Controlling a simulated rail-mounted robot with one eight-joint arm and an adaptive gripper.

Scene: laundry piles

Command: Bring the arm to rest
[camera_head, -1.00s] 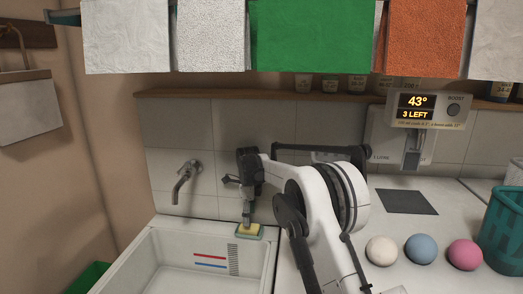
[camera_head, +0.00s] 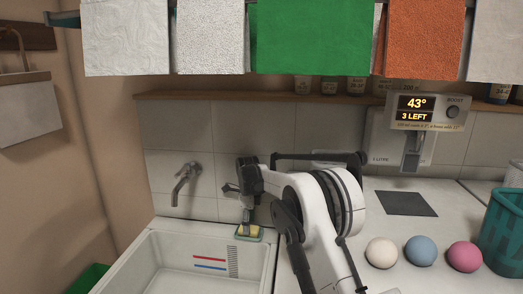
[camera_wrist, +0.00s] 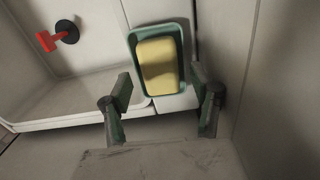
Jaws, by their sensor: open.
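My gripper (camera_head: 247,222) points down at the back right corner of the sink, above a yellow block (camera_head: 243,234) in a green dish (camera_head: 256,237). In the wrist view my gripper (camera_wrist: 165,112) is open, its two fingers spread wide with nothing between the tips. The yellow block (camera_wrist: 158,64) lies in the green dish (camera_wrist: 178,31), ahead of the fingers. The head view does not show clearly how far the tips are above the block. My white arm reaches in from the lower right.
The white sink (camera_head: 150,262) lies to the left, with a wall tap (camera_head: 185,180) above it. Three balls, cream (camera_head: 382,252), blue (camera_head: 421,249) and pink (camera_head: 465,255), sit on the counter near a teal basket (camera_head: 503,232). Cloths, including a green one (camera_head: 312,38), hang above.

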